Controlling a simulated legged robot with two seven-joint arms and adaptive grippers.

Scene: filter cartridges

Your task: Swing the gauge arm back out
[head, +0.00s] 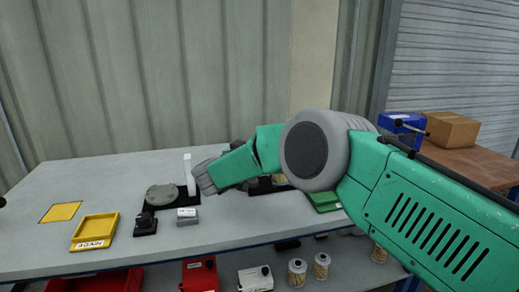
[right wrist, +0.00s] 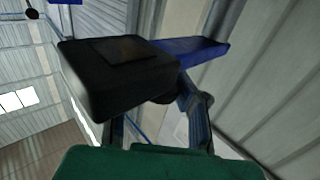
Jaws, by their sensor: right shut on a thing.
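My right arm reaches in from the right in the head view, and its gripper (head: 204,178) is low over the workbench beside a white upright post (head: 188,174). The post stands by a grey round plate (head: 161,195) on a black base. In the right wrist view my gripper's fingers (right wrist: 155,115) are shut around a black block (right wrist: 115,75), with a blue bar (right wrist: 203,53) running off behind it to the right. I take this to be part of the gauge arm; the head view hides the grip. My left gripper is not clearly in view.
On the workbench (head: 90,170) lie a yellow tray marked AGAIN (head: 95,231), a yellow square (head: 61,212), a black knobbed block (head: 145,224), a small grey block (head: 187,215) and a green tray (head: 324,201). Filter cartridges (head: 297,272) and red bins (head: 199,275) are below. The left rear benchtop is clear.

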